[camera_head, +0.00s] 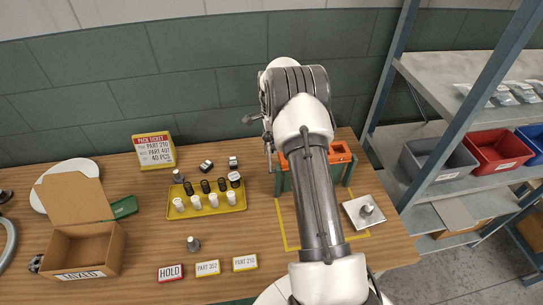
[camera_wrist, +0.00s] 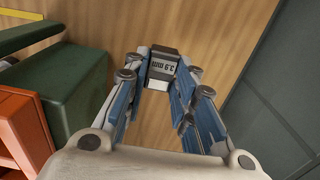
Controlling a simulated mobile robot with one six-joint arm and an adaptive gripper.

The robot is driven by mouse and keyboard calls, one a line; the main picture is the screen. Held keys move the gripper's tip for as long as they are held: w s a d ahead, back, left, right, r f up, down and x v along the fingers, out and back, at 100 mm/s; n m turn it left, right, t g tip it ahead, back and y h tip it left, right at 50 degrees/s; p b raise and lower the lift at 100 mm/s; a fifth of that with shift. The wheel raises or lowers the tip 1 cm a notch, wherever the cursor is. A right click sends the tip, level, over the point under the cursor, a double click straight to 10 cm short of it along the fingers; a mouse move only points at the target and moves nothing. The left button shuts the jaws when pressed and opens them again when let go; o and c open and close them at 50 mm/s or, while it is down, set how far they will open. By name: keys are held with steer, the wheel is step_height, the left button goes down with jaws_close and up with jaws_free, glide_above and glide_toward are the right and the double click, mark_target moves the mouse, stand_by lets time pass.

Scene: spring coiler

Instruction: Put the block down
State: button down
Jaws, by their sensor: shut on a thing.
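A small dark block with a pale face marked "3.9 mm" (camera_wrist: 164,68) is between the fingertips of my gripper (camera_wrist: 160,72) in the wrist view. My gripper is shut on it, and bare wooden table shows around it. Whether the block touches the table cannot be told. In the head view my gripper (camera_head: 268,148) is partly hidden by my arm, left of the orange and green fixture; the held block is not clear there. Two similar small dark blocks with pale faces, a left one (camera_head: 206,165) and a right one (camera_head: 233,162), lie on the table behind the yellow tray.
The yellow tray (camera_head: 238,204) holds several dark and white cylinders. The orange and green fixture (camera_head: 340,153) stands behind my arm; its green side (camera_wrist: 85,90) is close in the wrist view. A metal plate (camera_head: 352,221) with a knob is at right. The wall (camera_head: 230,100) is behind.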

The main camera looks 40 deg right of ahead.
steer(key=shift+f+b, duration=0.45)
steer(key=shift+f, duration=2.05)
steer(key=shift+f, duration=0.2)
steer(key=c, duration=1.3)
jaws_free()
